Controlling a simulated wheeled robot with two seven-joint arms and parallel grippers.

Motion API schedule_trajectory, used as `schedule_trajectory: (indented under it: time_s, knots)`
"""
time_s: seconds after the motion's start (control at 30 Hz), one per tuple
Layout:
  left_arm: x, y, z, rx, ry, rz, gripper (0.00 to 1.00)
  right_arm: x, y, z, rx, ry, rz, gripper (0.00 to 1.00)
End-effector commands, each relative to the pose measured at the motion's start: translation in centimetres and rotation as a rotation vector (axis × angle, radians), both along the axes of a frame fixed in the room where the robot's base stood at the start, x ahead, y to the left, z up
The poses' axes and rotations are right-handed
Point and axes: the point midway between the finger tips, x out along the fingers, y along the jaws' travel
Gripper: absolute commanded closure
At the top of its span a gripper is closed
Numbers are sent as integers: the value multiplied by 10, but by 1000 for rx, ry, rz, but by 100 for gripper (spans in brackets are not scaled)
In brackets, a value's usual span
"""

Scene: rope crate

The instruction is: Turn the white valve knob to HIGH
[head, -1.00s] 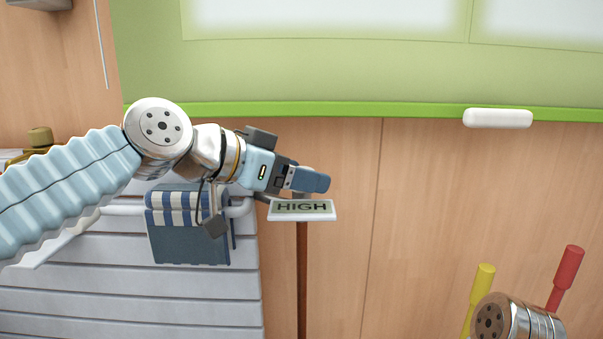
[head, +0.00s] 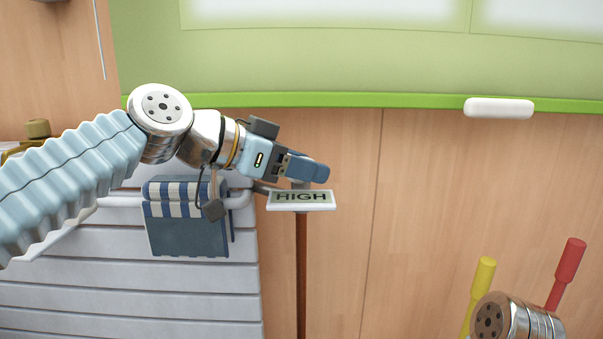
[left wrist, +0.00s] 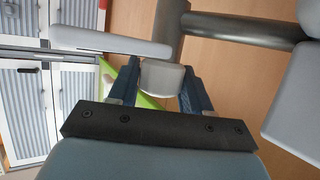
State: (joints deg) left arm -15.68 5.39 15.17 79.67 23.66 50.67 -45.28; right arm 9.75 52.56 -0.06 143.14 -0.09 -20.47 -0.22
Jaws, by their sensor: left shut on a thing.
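The white valve knob (left wrist: 162,78) shows in the left wrist view as a pale rounded piece between my two blue fingers. My left gripper (left wrist: 158,88) is shut on it. In the head view my left gripper (head: 316,171) lies just above a small white plate (head: 302,206) that reads HIGH, on a thin brown post. There the fingers mostly hide the knob, and any pointer on it cannot be made out. My right gripper is outside the views; only part of my right arm shows at the lower right.
A blue-and-white striped towel (head: 187,222) hangs on a rail left of the post. A yellow handle (head: 484,275) and a red handle (head: 568,262) stand at the lower right. A green-framed board (head: 340,70) is on the wall behind. Grey pipes (left wrist: 240,29) run close to the knob in the left wrist view.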

Motion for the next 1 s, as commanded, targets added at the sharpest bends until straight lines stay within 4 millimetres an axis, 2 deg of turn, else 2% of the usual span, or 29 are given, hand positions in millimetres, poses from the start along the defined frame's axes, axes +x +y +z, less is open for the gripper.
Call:
schedule_trajectory:
  time_s: [0.03, 0.2, 0.5, 0.53, 0.63, 1.0]
  knots:
    - [2, 1, -3, -3, 1, -44, 82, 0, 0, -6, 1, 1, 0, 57]
    - [1, 0, 0, -1, 0, -162, 82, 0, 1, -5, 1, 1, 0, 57]
    - [0, 1, 0, -1, -3, -173, 82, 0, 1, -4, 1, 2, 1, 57]
    - [0, 1, 0, -1, -3, -173, 47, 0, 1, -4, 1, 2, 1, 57]
    - [0, 0, 0, -1, -3, -173, 32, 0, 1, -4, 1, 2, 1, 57]
    - [-1, 6, 3, -1, -3, -171, 31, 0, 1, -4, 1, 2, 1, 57]
